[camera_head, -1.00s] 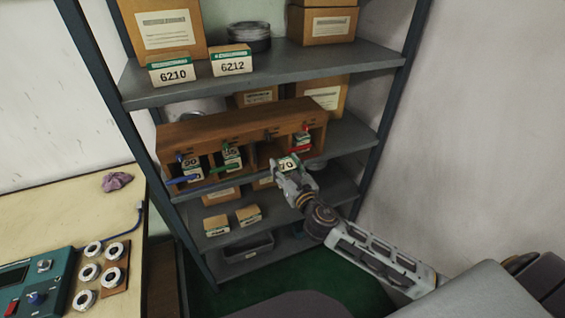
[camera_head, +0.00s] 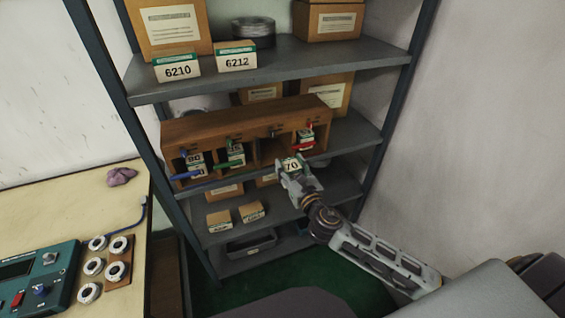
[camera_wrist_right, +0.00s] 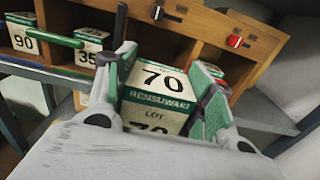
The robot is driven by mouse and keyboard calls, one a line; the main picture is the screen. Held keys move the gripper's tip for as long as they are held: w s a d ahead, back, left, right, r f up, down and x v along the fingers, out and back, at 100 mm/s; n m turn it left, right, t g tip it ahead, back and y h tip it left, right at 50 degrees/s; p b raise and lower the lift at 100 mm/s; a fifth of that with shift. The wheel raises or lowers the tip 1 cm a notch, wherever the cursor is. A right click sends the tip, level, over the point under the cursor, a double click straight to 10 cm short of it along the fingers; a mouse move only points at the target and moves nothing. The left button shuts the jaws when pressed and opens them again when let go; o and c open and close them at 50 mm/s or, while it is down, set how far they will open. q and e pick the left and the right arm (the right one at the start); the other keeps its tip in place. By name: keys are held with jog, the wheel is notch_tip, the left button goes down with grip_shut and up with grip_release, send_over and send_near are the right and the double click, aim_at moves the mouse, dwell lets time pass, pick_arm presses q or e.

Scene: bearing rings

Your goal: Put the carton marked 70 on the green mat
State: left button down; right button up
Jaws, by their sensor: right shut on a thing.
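The white and green carton marked 70 (camera_head: 291,165) is held in my right gripper (camera_head: 289,173), in front of the wooden rack's right half. In the right wrist view the carton (camera_wrist_right: 158,92) sits between the two fingers of the gripper (camera_wrist_right: 160,85), its 70 facing up to the camera. The fingers are shut on its sides. A green surface (camera_head: 340,285) lies on the floor below the shelves; I cannot tell whether it is the green mat. My left gripper is out of view.
The wooden rack (camera_head: 245,118) holds other cartons, marked 90 (camera_wrist_right: 26,42) and 35 (camera_wrist_right: 88,55), behind coloured levers. The metal shelf unit (camera_head: 290,62) stands around it. A workbench (camera_head: 75,185) with a teal device (camera_head: 38,275) and rings is at left.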

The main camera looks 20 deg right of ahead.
jog(key=s+f, duration=0.6)
jog(key=f, duration=0.6)
jog(key=shift+s+f, duration=0.2)
jog(key=shift+w+a, duration=0.1)
jog(key=shift+a, duration=0.15)
